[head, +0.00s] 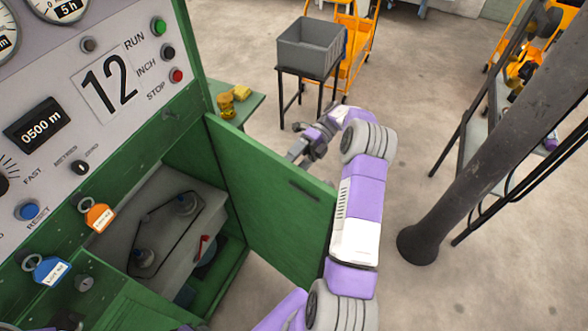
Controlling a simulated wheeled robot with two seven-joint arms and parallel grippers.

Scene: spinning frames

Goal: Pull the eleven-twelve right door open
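The green right door (262,185) of the machine marked 12 stands swung well out from the cabinet. Its inner face shows, with a short dark bar near the free top corner. The cabinet opening (165,225) shows a belt on pulleys and a red lever inside. My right arm passes along the far right side of the door. My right gripper (290,143) is beyond the door's top edge, with two fingers that look spread apart and nothing seen between them. Whether it touches the door I cannot tell. My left gripper is out of view.
An orange tag (99,217) and a blue tag (52,270) hang on the green frame. A grey bin (311,47) stands on a dark stand behind. A thick dark post (480,160) rises at right. Open floor lies between the door and the post.

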